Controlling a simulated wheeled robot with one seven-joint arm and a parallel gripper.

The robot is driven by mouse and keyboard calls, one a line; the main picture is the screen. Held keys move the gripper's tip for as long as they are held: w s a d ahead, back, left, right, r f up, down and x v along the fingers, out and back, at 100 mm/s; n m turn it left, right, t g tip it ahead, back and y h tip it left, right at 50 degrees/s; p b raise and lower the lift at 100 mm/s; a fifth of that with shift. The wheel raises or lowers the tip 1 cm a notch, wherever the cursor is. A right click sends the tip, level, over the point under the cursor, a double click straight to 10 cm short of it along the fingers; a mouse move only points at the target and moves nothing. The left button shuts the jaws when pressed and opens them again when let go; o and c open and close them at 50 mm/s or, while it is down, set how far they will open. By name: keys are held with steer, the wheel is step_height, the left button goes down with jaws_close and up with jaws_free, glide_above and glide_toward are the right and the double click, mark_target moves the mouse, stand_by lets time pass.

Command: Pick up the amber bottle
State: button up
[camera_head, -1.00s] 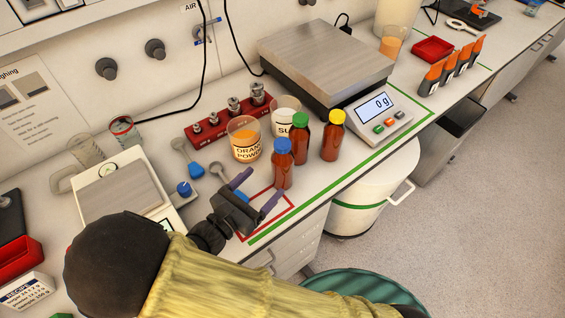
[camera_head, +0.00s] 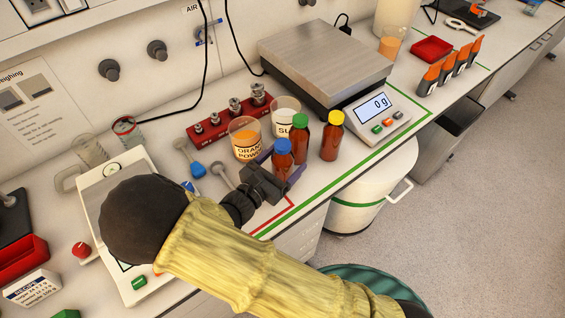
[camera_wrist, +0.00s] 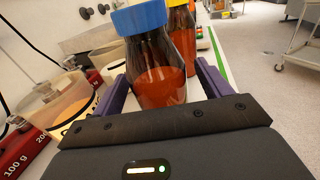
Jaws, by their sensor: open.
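Three amber bottles stand upright on the bench, with blue, green and yellow caps. The blue-capped amber bottle (camera_head: 283,160) is nearest my gripper (camera_head: 277,166). The green-capped bottle (camera_head: 301,136) and the yellow-capped bottle (camera_head: 332,138) stand just beyond it. In the wrist view, the blue-capped bottle (camera_wrist: 160,85) stands between the open purple fingers of my gripper (camera_wrist: 160,92). Its lower part is hidden by the gripper body. Another amber bottle (camera_wrist: 184,40) shows close behind it, with its cap cut off by the frame.
An orange powder tub (camera_head: 245,140) and a white tub (camera_head: 286,115) stand left of and behind the bottles. A red weight rack (camera_head: 215,124) lies behind. A large balance (camera_head: 325,60) sits at the back right. The bench's front edge, marked green, is close on the right.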

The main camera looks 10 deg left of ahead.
mark_target(288, 141)
steer(key=shift+x, duration=1.05)
steer(key=shift+a, duration=0.1)
steer(key=c, duration=1.2)
steer(key=shift+c, duration=0.2)
steer(key=shift+s+a+r, duration=0.1)
steer(key=shift+s+r, duration=0.1)
steer(key=shift+r, duration=0.35)
step_height(288, 141, up, 9)
steer(key=shift+w+f, duration=0.1)
